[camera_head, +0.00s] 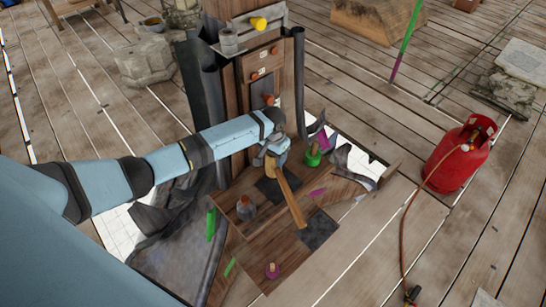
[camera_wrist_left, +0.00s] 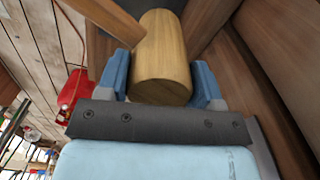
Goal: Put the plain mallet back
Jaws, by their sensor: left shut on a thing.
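My left gripper (camera_head: 276,150) is shut on a plain wooden mallet (camera_head: 289,195). In the head view a pale wooden length of it slants down and to the right from the jaws, above the wooden board (camera_head: 262,232). In the left wrist view, a round wooden cylinder of the mallet (camera_wrist_left: 162,65) sits between the blue fingers of the left gripper (camera_wrist_left: 165,85). The jaws hide part of the mallet in the head view. Two dark square patches show on the board, one by the mallet (camera_head: 278,187) and one near its lower end (camera_head: 318,230). My right gripper is not in view.
An upright wooden post with a shelf (camera_head: 248,40) stands behind my arm, with a yellow cylinder (camera_head: 258,24) on it. A red gas bottle (camera_head: 460,158) is at right.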

